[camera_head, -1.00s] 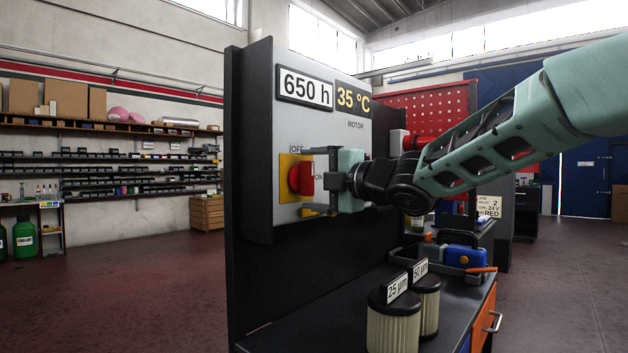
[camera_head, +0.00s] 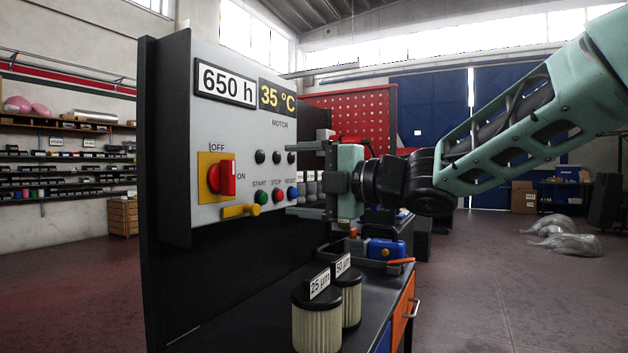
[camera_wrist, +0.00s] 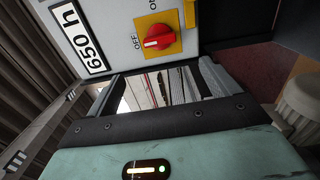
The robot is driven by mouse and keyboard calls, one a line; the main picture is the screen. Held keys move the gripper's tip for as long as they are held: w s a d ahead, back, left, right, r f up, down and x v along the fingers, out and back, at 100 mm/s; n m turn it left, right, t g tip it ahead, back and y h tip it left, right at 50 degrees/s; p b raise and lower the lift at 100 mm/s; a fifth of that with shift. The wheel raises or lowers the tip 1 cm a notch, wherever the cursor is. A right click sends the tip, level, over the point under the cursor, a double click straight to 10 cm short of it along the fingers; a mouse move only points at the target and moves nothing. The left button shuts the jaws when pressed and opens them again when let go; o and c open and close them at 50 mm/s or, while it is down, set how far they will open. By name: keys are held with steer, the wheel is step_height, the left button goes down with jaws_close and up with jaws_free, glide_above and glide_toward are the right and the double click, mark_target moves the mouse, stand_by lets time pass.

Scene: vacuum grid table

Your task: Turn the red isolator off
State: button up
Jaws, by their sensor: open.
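The red isolator knob (camera_head: 222,178) sits on a yellow plate (camera_head: 206,161) on the grey panel, with OFF above it and ON to its right. Its grip stands upright, in line with OFF. In the wrist view the knob (camera_wrist: 153,42) shows a white mark on the OFF side, pointing along the OFF direction. My gripper (camera_head: 300,180) is open and empty, to the right of the knob and apart from it. Its two fingers, one above the other, point left toward the panel. Nothing covers the knob.
START, STOP and RESET buttons (camera_head: 277,195) and several indicator lamps lie between knob and gripper. A yellow lever (camera_head: 240,210) juts out below the isolator. Filters (camera_head: 317,327) and a blue case (camera_head: 385,249) stand on the bench below.

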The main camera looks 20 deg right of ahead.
steer(key=shift+v, duration=1.25)
steer(key=s+a+f+m+g+h, duration=0.2)
steer(key=s+f+m+h, duration=0.2)
steer(key=f+m, duration=0.45)
steer(key=s+a+f+m+g+h, duration=0.25)
steer(key=f+m+h, duration=0.25)
steer(key=f, duration=0.7)
steer(key=s+d+f+m+g+h, duration=0.15)
steer(key=s+f+m+g, duration=0.35)
steer(key=s, duration=0.6)
steer(key=s+f+m+g+h, duration=0.1)
steer(key=s+f+g+h, duration=0.15)
steer(key=s+f, duration=0.65)
step_height(320, 180, up, 21)
steer(key=s+p, duration=0.2)
steer(key=p, duration=1.7)
steer(key=shift+s+d+g+y, duration=0.2)
steer(key=shift+d+g+y, duration=0.05)
steer(key=shift+g+y, duration=0.15)
